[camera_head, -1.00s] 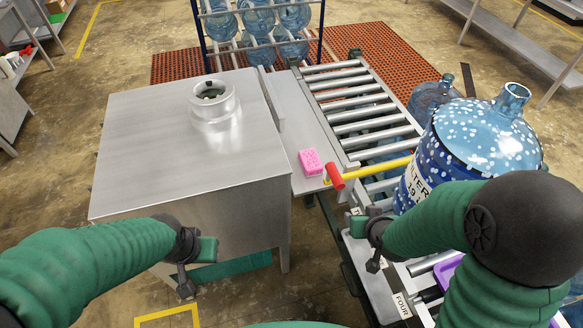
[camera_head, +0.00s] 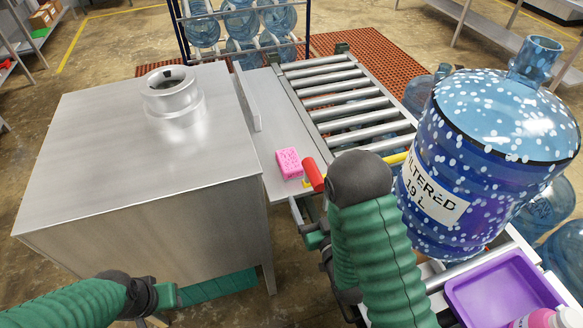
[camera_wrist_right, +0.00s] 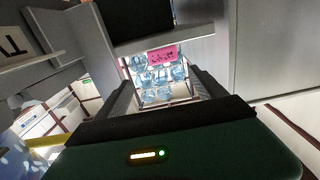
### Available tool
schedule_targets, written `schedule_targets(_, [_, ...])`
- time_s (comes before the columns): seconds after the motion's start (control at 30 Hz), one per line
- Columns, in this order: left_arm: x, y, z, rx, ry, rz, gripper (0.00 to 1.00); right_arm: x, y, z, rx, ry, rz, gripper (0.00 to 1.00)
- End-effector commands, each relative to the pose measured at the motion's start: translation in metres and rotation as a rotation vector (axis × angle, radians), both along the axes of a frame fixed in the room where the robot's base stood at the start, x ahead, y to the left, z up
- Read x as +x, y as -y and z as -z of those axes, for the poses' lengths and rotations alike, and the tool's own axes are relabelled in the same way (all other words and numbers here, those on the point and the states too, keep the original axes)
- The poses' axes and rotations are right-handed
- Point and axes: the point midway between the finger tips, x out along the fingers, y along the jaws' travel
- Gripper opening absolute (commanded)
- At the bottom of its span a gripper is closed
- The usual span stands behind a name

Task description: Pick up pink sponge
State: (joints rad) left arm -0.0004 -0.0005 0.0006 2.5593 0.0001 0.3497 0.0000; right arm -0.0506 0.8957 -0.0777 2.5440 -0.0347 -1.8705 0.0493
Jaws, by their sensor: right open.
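The pink sponge (camera_head: 289,163) lies on the grey metal ledge between the steel cabinet and the roller conveyor.
A red handle (camera_head: 313,174) on a yellow bar is close to the sponge's right. The steel cabinet (camera_head: 130,150) stands left. A big blue jug (camera_head: 480,160) stands on the right. A purple tray (camera_head: 500,292) is at the lower right. Rollers (camera_head: 340,90) run behind.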

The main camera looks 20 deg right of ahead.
Motion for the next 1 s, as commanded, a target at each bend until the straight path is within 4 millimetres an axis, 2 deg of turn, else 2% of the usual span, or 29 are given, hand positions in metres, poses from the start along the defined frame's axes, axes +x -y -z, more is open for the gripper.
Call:
schedule_targets(0.03, [0.0,0.0,0.024,0.0,-0.001,0.0,0.36,0.007,-0.001,0.009,-0.002,0.011,0.001,0.84])
schedule_targets(0.37, [-0.001,-0.001,0.097,0.0,-0.002,-0.001,0.36,0.052,-0.001,0.009,0.001,0.01,0.001,0.84])
schedule_targets(0.4, [-0.001,-0.001,0.085,0.0,-0.003,-0.001,0.36,0.064,-0.001,0.001,0.002,0.005,0.001,0.84])
schedule_targets(0.53, [0.0,-0.001,0.084,0.0,0.0,-0.001,0.36,0.093,-0.001,0.001,0.002,0.002,0.001,0.84])
schedule_targets(0.73, [-0.001,-0.001,0.087,0.0,-0.001,-0.001,0.36,0.115,-0.003,0.002,0.001,0.001,0.001,0.84])
schedule_targets(0.9, [-0.001,-0.001,0.093,0.0,-0.002,-0.001,0.36,0.146,-0.003,0.003,0.0,0.002,0.001,0.84])
schedule_targets(1.0, [-0.001,-0.001,0.093,0.0,-0.002,-0.001,0.36,0.157,-0.004,0.003,0.0,0.001,0.001,0.84])
